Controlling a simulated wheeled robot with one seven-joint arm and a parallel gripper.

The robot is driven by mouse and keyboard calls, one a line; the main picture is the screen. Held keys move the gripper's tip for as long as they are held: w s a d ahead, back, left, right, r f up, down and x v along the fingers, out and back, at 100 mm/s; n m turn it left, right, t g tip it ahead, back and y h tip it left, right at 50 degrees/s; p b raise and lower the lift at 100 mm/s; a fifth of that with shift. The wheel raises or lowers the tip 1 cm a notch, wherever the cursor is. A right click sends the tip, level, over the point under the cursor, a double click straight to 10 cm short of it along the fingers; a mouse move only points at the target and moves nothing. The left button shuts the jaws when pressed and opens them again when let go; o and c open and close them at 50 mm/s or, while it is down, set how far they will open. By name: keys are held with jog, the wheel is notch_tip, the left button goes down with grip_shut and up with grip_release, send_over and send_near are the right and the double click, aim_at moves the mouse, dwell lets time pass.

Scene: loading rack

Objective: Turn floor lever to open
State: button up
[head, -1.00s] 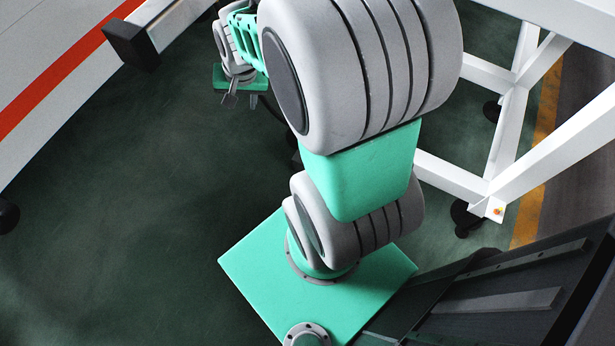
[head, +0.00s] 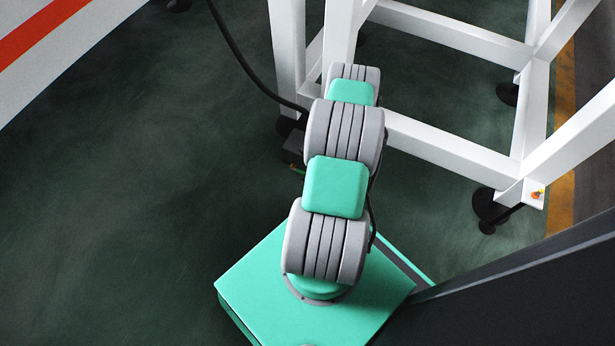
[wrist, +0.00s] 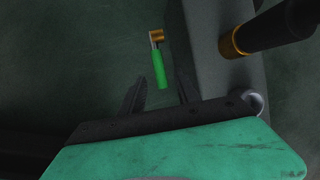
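The floor lever has a green handle (wrist: 160,70) and a brass-coloured pivot end, beside a grey housing (wrist: 215,75) in the wrist view. My gripper (wrist: 160,88) is open, with one dark finger on each side of the handle's lower end. No finger visibly touches the handle; I cannot tell the height gap. In the head view, a small green piece of the lever (head: 297,169) shows at the left of my arm, low by the rack's foot. My gripper is hidden behind my arm there.
A black hose (head: 240,60) runs down to the lever's housing; its brass fitting (wrist: 232,43) shows in the wrist view. White rack legs and beams (head: 450,150) stand close behind and right. The dark green floor at left (head: 120,200) is clear.

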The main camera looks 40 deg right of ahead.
jog(key=shift+x, duration=0.95)
jog(key=shift+c, duration=0.2)
grip_shut()
